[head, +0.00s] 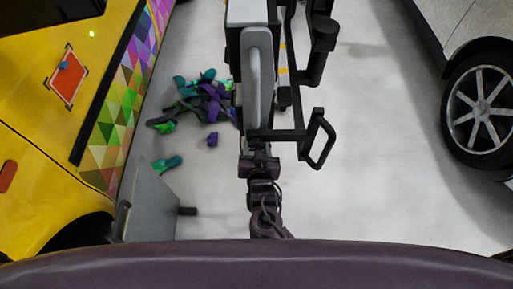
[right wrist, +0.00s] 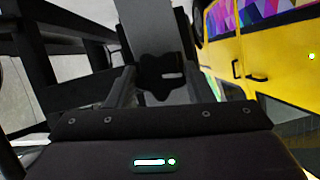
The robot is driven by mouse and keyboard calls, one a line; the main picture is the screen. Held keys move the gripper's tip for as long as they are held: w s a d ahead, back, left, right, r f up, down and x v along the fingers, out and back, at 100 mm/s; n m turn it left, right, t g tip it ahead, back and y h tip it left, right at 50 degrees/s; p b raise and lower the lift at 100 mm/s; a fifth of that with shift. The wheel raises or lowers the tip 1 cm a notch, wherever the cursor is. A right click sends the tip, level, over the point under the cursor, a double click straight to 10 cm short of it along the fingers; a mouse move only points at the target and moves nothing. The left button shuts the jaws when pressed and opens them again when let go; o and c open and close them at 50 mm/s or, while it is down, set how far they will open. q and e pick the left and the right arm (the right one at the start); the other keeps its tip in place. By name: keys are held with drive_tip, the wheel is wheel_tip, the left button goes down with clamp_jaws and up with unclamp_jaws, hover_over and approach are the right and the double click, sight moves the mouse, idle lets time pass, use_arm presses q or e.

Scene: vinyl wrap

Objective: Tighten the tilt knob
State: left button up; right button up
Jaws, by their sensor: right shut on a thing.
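The tilt knob (right wrist: 160,72) is a dark, lobed knob in the middle of the right wrist view, in front of a grey upright panel. My right gripper (right wrist: 162,88) has one finger on each side of the knob and is shut on it. In the head view, my right arm reaches up from the bottom centre, and my right gripper (head: 260,160) is at the lower end of a black-framed stand (head: 275,133). The knob cannot be made out in the head view. My left gripper is not in view.
A yellow vehicle (head: 45,120) with a colourful patterned strip stands on the left. A grey box (head: 150,205) is beside it. Crumpled purple and green scraps (head: 205,100) lie on the floor. A dark car wheel (head: 480,108) is at right. The floor right of the stand is clear.

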drive_tip(key=shift+d+f+m+y, duration=0.1)
drive_tip(key=shift+d+m+y, duration=0.05)
drive_tip(key=shift+m+y, duration=0.7)
drive_tip(key=m+y, duration=0.1)
drive_tip(key=m, duration=0.2)
drive_tip(key=shift+f+t+b, duration=0.1)
drive_tip(key=shift+t+b, duration=0.2)
drive_tip(key=shift+b, duration=0.1)
drive_tip(key=m+y+b, duration=0.1)
drive_tip(key=m, duration=0.1)
drive_tip(key=m+t+y, duration=0.1)
drive_tip(key=m, duration=0.2)
drive_tip(key=shift+d+f+t+y+b, duration=0.1)
drive_tip(key=shift+d+t+y+b, duration=0.05)
drive_tip(key=shift+t+y+b, duration=0.2)
drive_tip(key=shift+m+t+y, duration=0.25)
drive_tip(key=shift+m+y, duration=0.05)
drive_tip(key=shift+m, duration=0.75)
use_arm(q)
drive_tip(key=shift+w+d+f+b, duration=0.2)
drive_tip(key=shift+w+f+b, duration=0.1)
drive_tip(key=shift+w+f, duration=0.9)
use_arm(e)
drive_tip(key=shift+m, duration=0.3)
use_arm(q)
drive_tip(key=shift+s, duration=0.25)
